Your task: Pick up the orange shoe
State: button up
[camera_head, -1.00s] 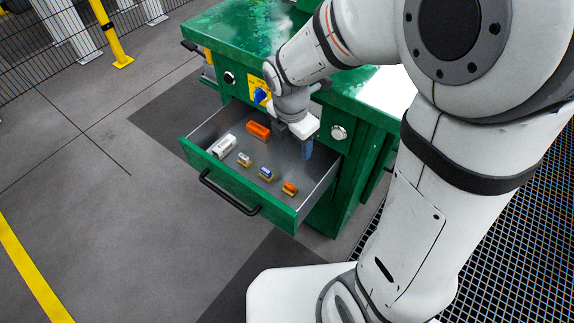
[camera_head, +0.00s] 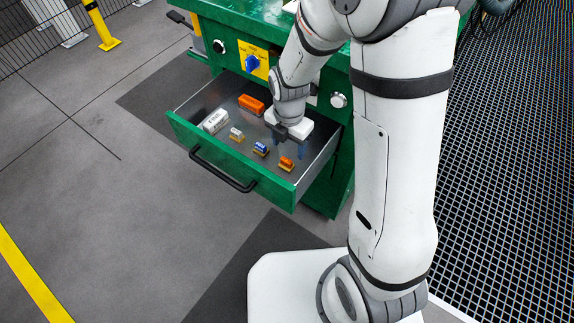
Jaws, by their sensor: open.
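Two orange pieces lie in the open drawer: a larger orange block (camera_head: 251,104) at the back and a small orange piece (camera_head: 286,163) with a yellowish base near the front right. I cannot tell for sure which is the orange shoe. My gripper (camera_head: 290,146) points down over the right part of the drawer, right of the larger block and behind the small orange piece. Its bluish fingers are apart and partly hidden by the hand. It holds nothing that I can see.
The green drawer (camera_head: 228,165) also holds a white block (camera_head: 215,121), a small white-and-yellow piece (camera_head: 236,134) and a small blue-topped piece (camera_head: 260,149). Its walls and the green cabinet (camera_head: 340,160) enclose the space. A black handle (camera_head: 222,171) juts from the front.

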aim_at(288, 160)
jog(key=f, duration=0.2)
jog(key=f+b, duration=0.1)
jog(key=f, duration=0.1)
jog(key=f+b, duration=0.1)
jog(key=f, duration=0.1)
jog(key=shift+s+a+f, duration=0.15)
jog(key=shift+s+f, duration=0.05)
jog(key=shift+s, duration=0.05)
jog(key=shift+c, duration=0.2)
jog(key=shift+r, duration=0.1)
jog(key=c, duration=1)
